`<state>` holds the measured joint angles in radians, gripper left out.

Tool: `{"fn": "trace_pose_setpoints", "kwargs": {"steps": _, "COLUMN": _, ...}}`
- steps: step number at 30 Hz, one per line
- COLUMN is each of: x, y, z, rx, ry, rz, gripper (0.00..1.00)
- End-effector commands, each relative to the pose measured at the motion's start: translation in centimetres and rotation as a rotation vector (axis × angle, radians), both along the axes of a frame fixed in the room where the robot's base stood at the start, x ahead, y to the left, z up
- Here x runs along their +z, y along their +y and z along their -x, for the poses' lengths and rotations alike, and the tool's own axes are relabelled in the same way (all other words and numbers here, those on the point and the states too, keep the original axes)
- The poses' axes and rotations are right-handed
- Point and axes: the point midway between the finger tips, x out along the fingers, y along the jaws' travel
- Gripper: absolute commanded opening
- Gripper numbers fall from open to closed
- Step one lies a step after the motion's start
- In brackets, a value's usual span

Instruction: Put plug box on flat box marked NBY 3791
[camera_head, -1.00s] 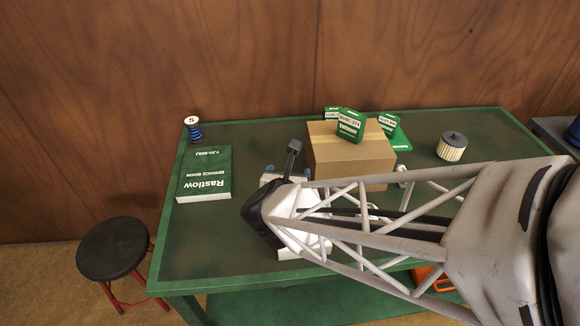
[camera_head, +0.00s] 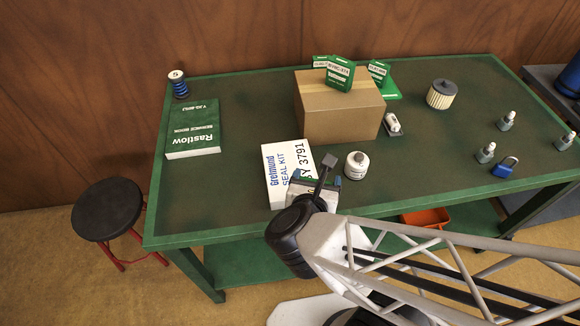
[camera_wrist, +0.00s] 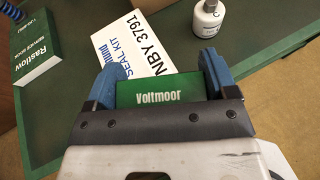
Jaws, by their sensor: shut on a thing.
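My gripper (camera_wrist: 160,80) is shut on a green box lettered Voltmoor (camera_wrist: 158,93), which sits between its two blue fingers in the wrist view. In the head view my gripper (camera_head: 314,186) is over the front part of the bench and hides the held box. The white flat box marked NBY 3791 (camera_head: 281,165), lettered Gretmund SEAL KIT, lies on the bench just beyond the gripper. It also shows in the wrist view (camera_wrist: 135,38), its near part hidden by the held box. The gap between the two boxes is hard to judge.
A cardboard carton (camera_head: 340,118) stands behind, with several green boxes on and behind it. A white bottle (camera_head: 357,165) stands right of the flat box. A filter (camera_head: 441,94) is at right.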

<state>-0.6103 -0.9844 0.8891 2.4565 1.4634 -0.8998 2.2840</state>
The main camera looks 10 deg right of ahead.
Motion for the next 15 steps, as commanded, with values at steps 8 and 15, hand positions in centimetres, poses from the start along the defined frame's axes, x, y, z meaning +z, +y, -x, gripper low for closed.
{"fn": "trace_pose_setpoints", "kwargs": {"steps": 8, "x": 0.0, "y": 0.0, "z": -0.2, "rx": 0.000, "ry": 0.000, "rz": 0.000, "gripper": 0.49}}
{"fn": "trace_pose_setpoints", "kwargs": {"steps": 15, "x": -0.1, "y": 0.3, "z": -1.8, "rx": -0.003, "ry": 0.000, "rz": 0.000, "gripper": 0.49}}
